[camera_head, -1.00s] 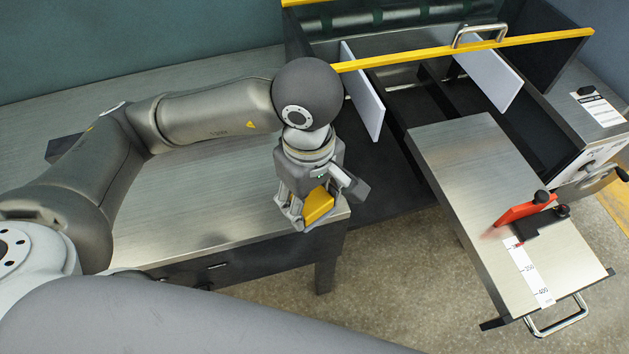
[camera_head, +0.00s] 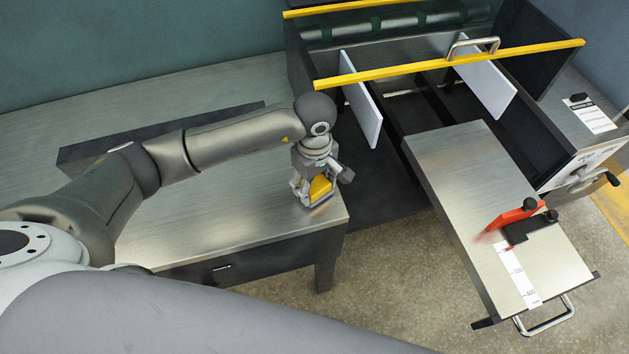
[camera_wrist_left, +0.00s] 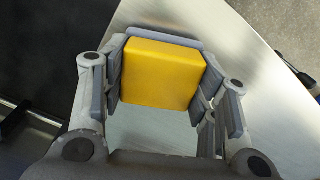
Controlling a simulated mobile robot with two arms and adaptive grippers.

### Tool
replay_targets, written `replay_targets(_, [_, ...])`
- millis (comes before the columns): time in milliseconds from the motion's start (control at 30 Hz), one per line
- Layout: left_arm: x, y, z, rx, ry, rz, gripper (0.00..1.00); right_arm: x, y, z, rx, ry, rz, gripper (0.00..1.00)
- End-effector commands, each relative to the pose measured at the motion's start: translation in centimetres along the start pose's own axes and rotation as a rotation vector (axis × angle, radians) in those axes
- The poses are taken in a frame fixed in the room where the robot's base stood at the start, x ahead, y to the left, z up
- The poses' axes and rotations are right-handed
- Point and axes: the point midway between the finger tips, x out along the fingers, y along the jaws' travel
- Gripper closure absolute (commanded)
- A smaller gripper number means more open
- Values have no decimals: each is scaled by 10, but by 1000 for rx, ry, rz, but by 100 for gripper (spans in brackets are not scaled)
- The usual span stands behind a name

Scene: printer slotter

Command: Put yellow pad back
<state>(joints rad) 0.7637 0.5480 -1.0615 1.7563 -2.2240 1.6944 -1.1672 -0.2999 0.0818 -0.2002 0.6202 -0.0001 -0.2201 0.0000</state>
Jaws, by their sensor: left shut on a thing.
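The yellow pad (camera_head: 320,187) is a small yellow block. It is held between the fingers of my left gripper (camera_head: 313,198), over the right front corner of the metal side table (camera_head: 240,215). In the left wrist view the yellow pad (camera_wrist_left: 160,72) fills the space between both fingers of the left gripper (camera_wrist_left: 162,80), with the metal tabletop behind it. I cannot tell whether the pad touches the tabletop. My right gripper is not in view.
The printer slotter (camera_head: 450,60) with yellow bars and white panels (camera_head: 362,100) stands right of the table. Its metal feed table (camera_head: 475,180) carries a red guide (camera_head: 515,214) and a ruler. Floor (camera_head: 400,270) shows between the two tables. A dark slot lies behind my arm.

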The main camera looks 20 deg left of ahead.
Motion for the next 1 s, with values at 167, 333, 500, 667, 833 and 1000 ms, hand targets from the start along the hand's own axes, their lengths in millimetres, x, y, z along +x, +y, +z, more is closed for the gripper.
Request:
replay_targets(167, [5,0,0,0,1,2,71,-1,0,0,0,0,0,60])
replay_targets(333, [7,0,0,0,2,2,71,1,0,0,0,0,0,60])
replay_targets(500, [8,0,0,0,2,2,38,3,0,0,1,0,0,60])
replay_targets(667, [8,0,0,0,1,2,24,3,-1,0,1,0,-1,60])
replay_targets(833, [8,0,0,0,1,2,24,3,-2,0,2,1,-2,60])
replay_targets(1000, [6,0,0,-1,1,1,24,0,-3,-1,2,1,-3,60])
